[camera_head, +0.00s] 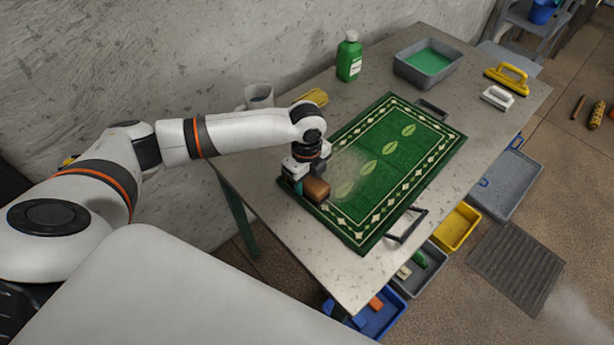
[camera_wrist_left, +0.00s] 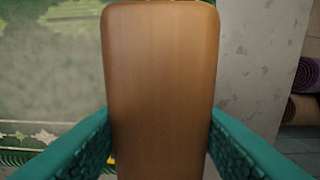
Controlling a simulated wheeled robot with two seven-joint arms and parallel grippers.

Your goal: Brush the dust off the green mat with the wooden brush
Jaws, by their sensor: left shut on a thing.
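The green mat (camera_head: 398,173) with a pale leaf pattern and border lies on the table. A greyish dusty patch covers part of its left half in the head view. My left gripper (camera_head: 303,185) is shut on the wooden brush (camera_head: 317,190) at the mat's near left end. In the left wrist view the brush's brown wooden back (camera_wrist_left: 160,85) fills the middle between my teal fingers. Its bristles are hidden, so I cannot tell whether they touch the mat. A hazy, dusty part of the mat (camera_wrist_left: 50,75) shows left of the brush there. My right gripper is not in view.
A green bottle (camera_head: 349,57), a grey tray with green contents (camera_head: 404,61), a yellow-handled brush (camera_head: 508,78) and a white-handled brush (camera_head: 497,97) stand along the table's far side. Dark handles (camera_head: 408,226) lie by the mat's edges. Bins stand on the floor below.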

